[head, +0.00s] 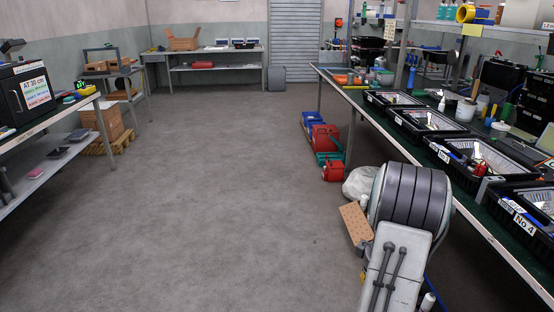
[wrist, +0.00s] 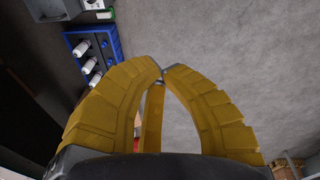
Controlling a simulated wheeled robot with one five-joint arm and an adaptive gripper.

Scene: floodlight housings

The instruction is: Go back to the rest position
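My gripper (wrist: 162,72) shows in the wrist view as two curved yellow fingers. Their tips meet at the middle of the picture. A narrow yellow-orange strip shows in the gap behind the tips; I cannot tell whether it belongs to the gripper or lies beyond it. I see nothing pinched at the tips. In the head view my arm is folded at the lower right, beside the long workbench (head: 468,213), and the gripper itself is hidden there.
Black bins (head: 425,122) line the right bench. Red containers (head: 324,137) and a pale sack (head: 358,183) lie on the floor beside it. A blue crate with white bottles (wrist: 91,52) shows in the wrist view. The middle floor (head: 220,170) is clear; a table (head: 48,125) stands left.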

